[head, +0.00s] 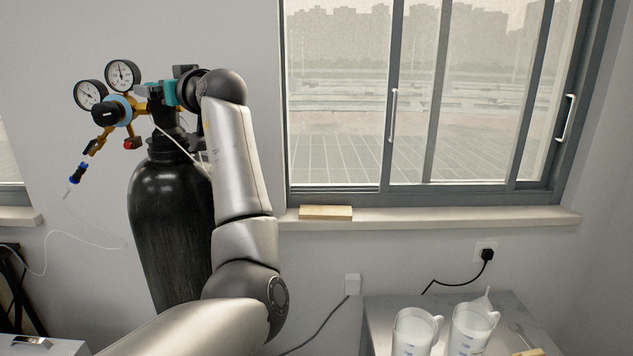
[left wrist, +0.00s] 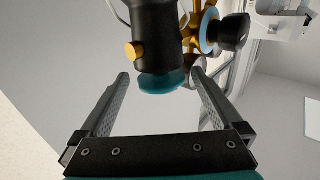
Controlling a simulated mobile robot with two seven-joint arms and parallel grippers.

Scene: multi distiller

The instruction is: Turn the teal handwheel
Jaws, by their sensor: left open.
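The teal handwheel (left wrist: 163,83) is a disc on the end of a black valve body (left wrist: 157,38) in the left wrist view. My left gripper (left wrist: 160,75) is open, with one finger on either side of the handwheel and a visible gap at each side. In the head view, my left gripper (head: 150,91) is at the top of the black gas cylinder (head: 168,225), beside the regulator. There my own wrist and gripper partly cover the valve, and I cannot clearly separate the handwheel from the gripper's teal parts. My right gripper is not in view.
Two round gauges (head: 122,75) and a black knob with a light blue ring (head: 118,110) sit left of my gripper. A window (head: 340,100) is at the right. White jugs (head: 414,330) stand on a metal table (head: 380,310) at the lower right.

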